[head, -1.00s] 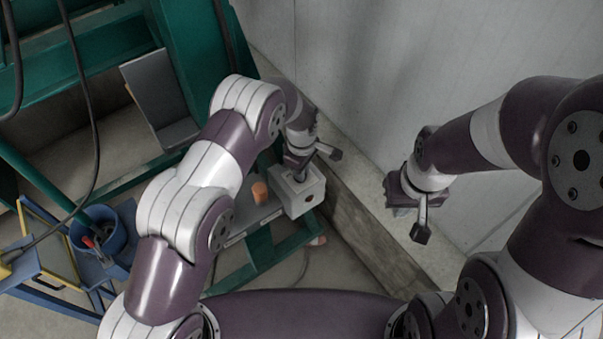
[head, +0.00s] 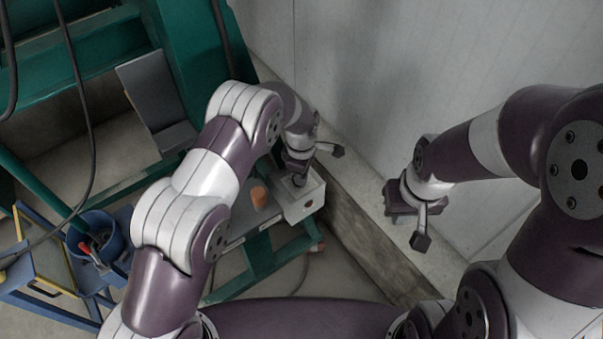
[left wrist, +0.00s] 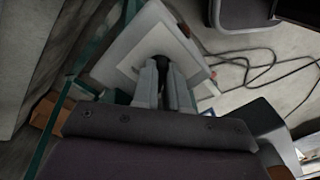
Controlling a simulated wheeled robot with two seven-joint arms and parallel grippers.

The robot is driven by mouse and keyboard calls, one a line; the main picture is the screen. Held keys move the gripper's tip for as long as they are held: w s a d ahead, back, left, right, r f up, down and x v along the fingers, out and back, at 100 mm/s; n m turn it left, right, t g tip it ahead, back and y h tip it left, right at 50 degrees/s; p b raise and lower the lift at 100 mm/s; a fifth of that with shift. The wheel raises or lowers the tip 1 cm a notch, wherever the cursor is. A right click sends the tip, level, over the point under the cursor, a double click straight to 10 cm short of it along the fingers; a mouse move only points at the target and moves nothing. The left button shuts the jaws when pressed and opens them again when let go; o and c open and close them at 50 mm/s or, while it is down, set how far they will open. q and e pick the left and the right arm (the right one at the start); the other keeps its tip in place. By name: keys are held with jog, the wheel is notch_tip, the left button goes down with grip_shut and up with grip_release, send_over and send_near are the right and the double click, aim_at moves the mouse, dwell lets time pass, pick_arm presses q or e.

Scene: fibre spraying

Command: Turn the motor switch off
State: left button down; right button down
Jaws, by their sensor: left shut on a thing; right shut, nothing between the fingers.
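The motor switch is on a pale grey box (head: 306,202) at the end of a green frame, below my left arm in the head view. The box face also shows in the left wrist view (left wrist: 123,67). My left gripper (head: 299,181) is down at the top of the box. In the left wrist view its two fingers (left wrist: 165,70) are shut on the dark switch lever, mostly hidden between and behind them. Which way the switch is set cannot be told. My right gripper (head: 399,212) is shut and empty, near the wall, apart from the box.
An orange-brown cylinder (head: 259,196) stands left of the box on the frame. A blue bucket (head: 97,236) with tools stands at the lower left. A pale wall (head: 400,80) and a concrete ledge (head: 355,225) lie to the right. Cables lie on the floor.

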pick_arm(q)
jog(key=c, duration=1.2)
grip_release()
jog(key=shift+o, duration=0.2)
jog(key=shift+r, duration=0.15)
notch_tip(320, 180, up, 13)
jog(key=b, duration=0.2)
jog(key=shift+f, duration=0.2)
